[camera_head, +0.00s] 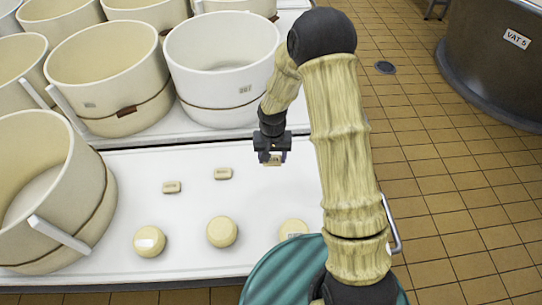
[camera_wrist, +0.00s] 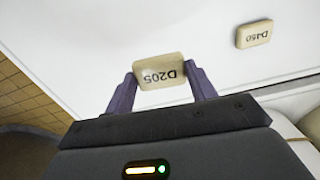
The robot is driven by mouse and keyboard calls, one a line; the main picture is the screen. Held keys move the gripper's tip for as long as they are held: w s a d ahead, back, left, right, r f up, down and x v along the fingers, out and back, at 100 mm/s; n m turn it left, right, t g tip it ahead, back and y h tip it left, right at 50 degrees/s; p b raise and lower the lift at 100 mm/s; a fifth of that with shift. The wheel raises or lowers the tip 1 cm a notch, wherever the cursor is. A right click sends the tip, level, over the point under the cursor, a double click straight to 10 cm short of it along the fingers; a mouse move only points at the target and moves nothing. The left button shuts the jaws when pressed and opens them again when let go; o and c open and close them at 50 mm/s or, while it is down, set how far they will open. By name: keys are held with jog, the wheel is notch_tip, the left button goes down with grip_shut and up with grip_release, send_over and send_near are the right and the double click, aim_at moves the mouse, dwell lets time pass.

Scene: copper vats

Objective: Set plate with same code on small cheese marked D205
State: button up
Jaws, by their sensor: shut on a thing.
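My gripper (camera_head: 272,155) is shut on a small cream plate (camera_head: 272,161) above the right part of the white table. In the wrist view the plate (camera_wrist: 160,71) sits between the two fingers and reads D205, upside down. Three small round cheeses stand along the table's front: a left cheese (camera_head: 149,241), a middle cheese (camera_head: 222,231) and a right cheese (camera_head: 292,228). The left one shows a pale patch and the right one a greyish mark; no code on them is readable. My gripper is behind the right cheese, apart from it.
Two other plates lie on the table, a left one (camera_head: 172,187) and a right one (camera_head: 222,173). The wrist view shows one plate (camera_wrist: 254,33) marked D450. A large cream tub (camera_head: 50,200) stands at the left; several more fill the back. Bare table surrounds the plates.

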jog(key=w+d+r, duration=0.1)
jog(key=d+r, duration=0.1)
jog(key=d, duration=0.7)
jog(key=shift+w+d+r+n, duration=0.15)
jog(key=shift+w+d+n, duration=0.1)
jog(key=shift+d+n, duration=0.15)
